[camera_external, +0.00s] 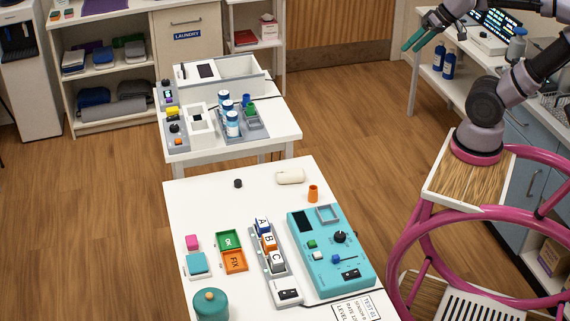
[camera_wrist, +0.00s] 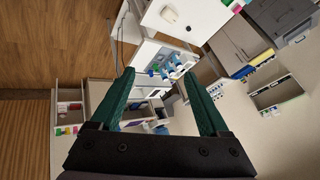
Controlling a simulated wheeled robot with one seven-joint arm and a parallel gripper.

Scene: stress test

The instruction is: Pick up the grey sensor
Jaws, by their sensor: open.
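No part is labelled as a sensor. On the near white table (camera_external: 200,215), a rack (camera_external: 288,291) holds blocks lettered A, B and C. The block marked C (camera_external: 277,261) looks grey; the one marked B (camera_external: 269,242) looks orange and the one marked A (camera_external: 262,227) blue. The grey block is the likeliest grey sensor, but I cannot be sure. My gripper (camera_external: 412,40) is high at the upper right, far from the rack. In the wrist view its green fingers (camera_wrist: 158,78) are spread apart with nothing between them. I cannot make out the rack there.
A teal test box (camera_external: 354,262) stands right of the rack. Green (camera_external: 229,240) and orange (camera_external: 234,261) trays marked OK and FIX lie left of it. A teal jar (camera_external: 210,305), an orange cup (camera_external: 313,194) and a dark knob (camera_external: 238,183) stand nearby. The table's back left is clear.

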